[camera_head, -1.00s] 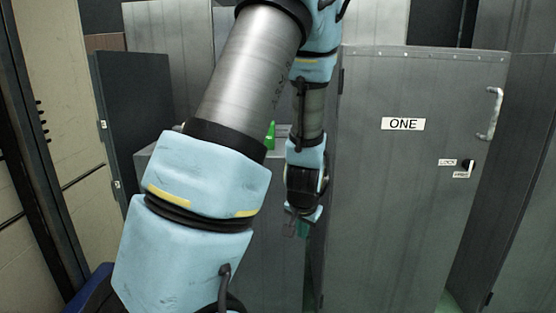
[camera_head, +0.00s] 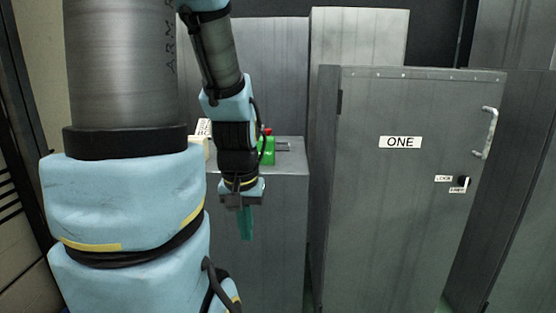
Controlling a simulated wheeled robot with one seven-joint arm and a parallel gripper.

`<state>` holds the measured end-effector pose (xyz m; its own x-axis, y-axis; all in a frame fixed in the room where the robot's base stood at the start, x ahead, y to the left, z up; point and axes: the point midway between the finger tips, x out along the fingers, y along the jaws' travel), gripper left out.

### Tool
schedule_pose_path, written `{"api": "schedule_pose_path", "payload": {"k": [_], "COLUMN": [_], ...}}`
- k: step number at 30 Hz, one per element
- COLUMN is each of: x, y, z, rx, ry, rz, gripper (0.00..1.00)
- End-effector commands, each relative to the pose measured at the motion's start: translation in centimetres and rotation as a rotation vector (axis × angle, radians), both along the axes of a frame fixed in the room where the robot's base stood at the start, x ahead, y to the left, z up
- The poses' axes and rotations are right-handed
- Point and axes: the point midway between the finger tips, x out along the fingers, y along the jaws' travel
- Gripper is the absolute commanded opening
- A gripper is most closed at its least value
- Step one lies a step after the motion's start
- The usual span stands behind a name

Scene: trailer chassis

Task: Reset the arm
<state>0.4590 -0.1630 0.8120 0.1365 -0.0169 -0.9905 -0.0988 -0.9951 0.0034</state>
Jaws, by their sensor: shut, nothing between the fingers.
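My gripper (camera_head: 246,222) hangs at the end of my light-blue arm, left of centre, pointing down. Its teal fingers are together with nothing seen between them. It is in front of the face of a low grey cabinet (camera_head: 270,250), below the cabinet's top edge in the picture. I cannot tell how far it is from that face. My large upper arm links fill the left of the view.
A grey cabinet door labelled ONE (camera_head: 410,200) stands at right, with a handle (camera_head: 487,133) and a lock knob (camera_head: 463,182). A green object with a red top (camera_head: 267,148) sits on the low cabinet, partly hidden by my arm. Taller grey cabinets (camera_head: 357,40) stand behind.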

Motion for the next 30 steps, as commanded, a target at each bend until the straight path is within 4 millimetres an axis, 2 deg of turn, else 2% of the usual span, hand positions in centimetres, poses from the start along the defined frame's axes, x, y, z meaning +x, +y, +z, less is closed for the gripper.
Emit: {"api": "schedule_pose_path", "payload": {"k": [1,6,9,12,17,30], "x": [0.0,0.0,0.0,0.0,0.0,0.0], "y": [0.0,0.0,0.0,0.0,0.0,0.0], "z": [2.4,7.3,9.8,11.5,12.6,12.5], "rx": [0.000,0.000,0.000,0.000,0.000,0.000], "ry": [0.000,-0.001,-0.001,-0.001,-0.001,-0.001], "rz": [0.000,-0.001,-0.001,-0.001,-0.001,-0.001], "gripper": [0.00,0.00,0.00,0.00,0.00,0.00]}}
